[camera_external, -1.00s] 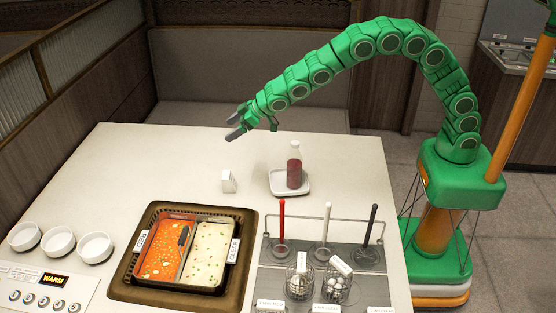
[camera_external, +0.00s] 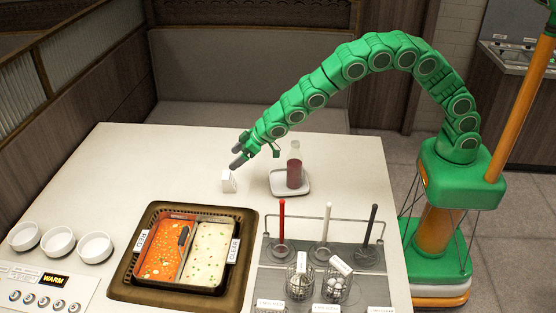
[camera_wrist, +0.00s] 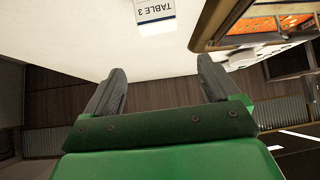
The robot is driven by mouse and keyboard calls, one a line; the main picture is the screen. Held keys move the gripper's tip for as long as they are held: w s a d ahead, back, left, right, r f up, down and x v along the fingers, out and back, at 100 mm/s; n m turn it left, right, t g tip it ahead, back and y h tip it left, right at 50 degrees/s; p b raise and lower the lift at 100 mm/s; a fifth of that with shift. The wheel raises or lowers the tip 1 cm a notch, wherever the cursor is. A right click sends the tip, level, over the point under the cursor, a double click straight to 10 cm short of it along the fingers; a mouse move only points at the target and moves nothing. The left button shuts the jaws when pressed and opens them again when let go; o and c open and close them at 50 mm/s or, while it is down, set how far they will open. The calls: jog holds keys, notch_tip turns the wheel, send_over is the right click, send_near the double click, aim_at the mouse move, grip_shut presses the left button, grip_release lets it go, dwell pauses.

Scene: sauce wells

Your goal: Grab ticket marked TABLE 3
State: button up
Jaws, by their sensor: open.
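The ticket (camera_external: 229,182) is a small white folded card standing on the white table, left of the bottle, in the external view. In the wrist view the ticket (camera_wrist: 155,14) shows at the top edge, with "TABLE 3" upside down and a dark blue band; part of it is cut off. My gripper (camera_external: 236,158) is just above and slightly right of the ticket in the external view. In the wrist view my gripper (camera_wrist: 160,82) has its two grey fingers spread wide with nothing between them. The ticket lies beyond the fingertips, apart from them.
A red sauce bottle (camera_external: 294,172) stands on a white dish (camera_external: 275,184) to the right. A two-part soup pan (camera_external: 246,226) sits in front. White bowls (camera_external: 95,247) are at the left, and a rack (camera_external: 327,220) with ladles is at front right. The table's back left is clear.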

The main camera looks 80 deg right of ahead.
aim_at(227, 175)
notch_tip(227, 175, down, 5)
jog(key=shift+f, duration=0.1)
jog(key=shift+x, duration=3.55)
jog(key=shift+w+a+f, duration=0.1)
jog(key=shift+w+f, duration=0.05)
jog(key=shift+f, duration=0.1)
jog(key=c, duration=1.1)
jog(key=shift+o, duration=0.2)
